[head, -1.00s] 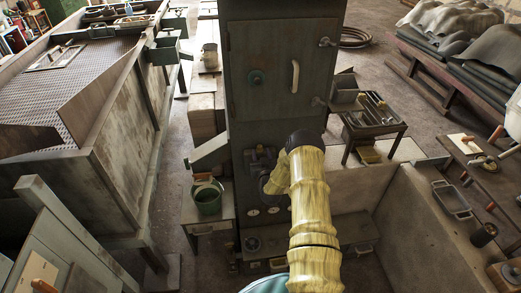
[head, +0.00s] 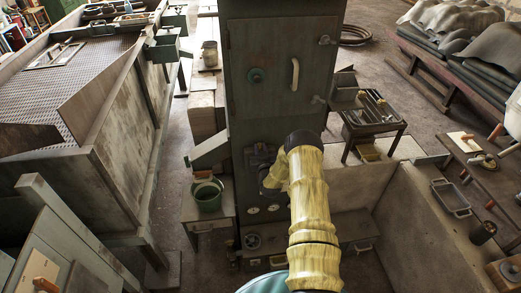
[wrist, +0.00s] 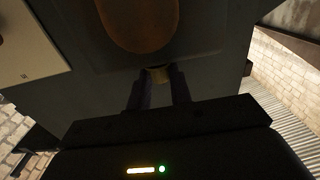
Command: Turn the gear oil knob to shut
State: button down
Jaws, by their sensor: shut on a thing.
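In the wrist view, the two dark fingers of my gripper (wrist: 158,92) reach up to a small yellowish piece (wrist: 158,75), which sits between their tips. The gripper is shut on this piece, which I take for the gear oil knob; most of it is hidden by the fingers. Behind it is a grey panel (wrist: 215,60) with an orange-brown oval (wrist: 140,20) above. In the head view, my yellow arm reaches to the lower front of the dark green column (head: 285,120). My gripper (head: 268,178) is dark there, and the knob cannot be made out.
Gauges (head: 253,209) sit low on the column. A green bucket (head: 208,196) stands on a small table at left. A low concrete wall (head: 425,235) stands at right.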

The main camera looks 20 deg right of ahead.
jog(key=shift+d+f+b, duration=0.1)
jog(key=shift+b, duration=0.2)
jog(key=shift+d+f+n+y+b, duration=0.1)
jog(key=shift+n+y+b, duration=0.6)
jog(key=shift+y+b, duration=0.35)
jog(key=shift+d+r+n+t+y+b, duration=0.1)
jog(key=shift+r+n+t+y+b, duration=0.15)
jog(key=shift+n+y+b, duration=0.65)
jog(key=shift+y, duration=0.25)
jog(key=c, duration=1.3)
grip_release()
jog(key=shift+o, duration=0.2)
jog(key=shift+s, duration=0.1)
